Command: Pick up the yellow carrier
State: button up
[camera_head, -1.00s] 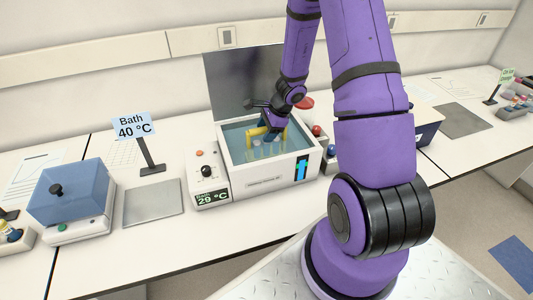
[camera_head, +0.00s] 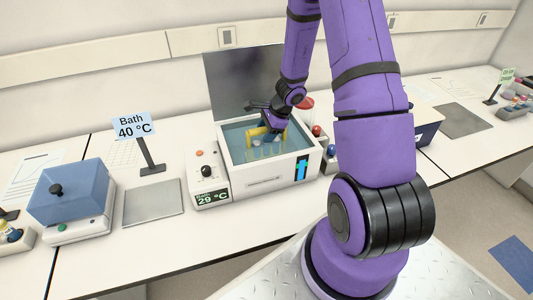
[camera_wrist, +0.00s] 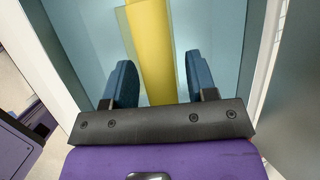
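The yellow carrier (camera_head: 257,132) stands in the open water bath (camera_head: 228,150), with several pale tubes below its top bar. In the wrist view, the yellow bar of the carrier (camera_wrist: 153,45) runs between the two teal fingers of my gripper (camera_wrist: 160,82). My gripper (camera_head: 270,124) is inside the bath opening at the carrier's top. The fingertips and their contact with the bar are partly hidden.
The bath's dark lid (camera_head: 240,85) stands open behind. The bath walls surround my gripper closely. A control box reading 29 °C (camera_head: 206,172) is at its left, and a blue-lidded bath (camera_head: 72,192) stands farther left beyond a grey plate (camera_head: 153,203).

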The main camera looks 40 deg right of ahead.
grip_shut()
jog(key=shift+r, duration=0.1)
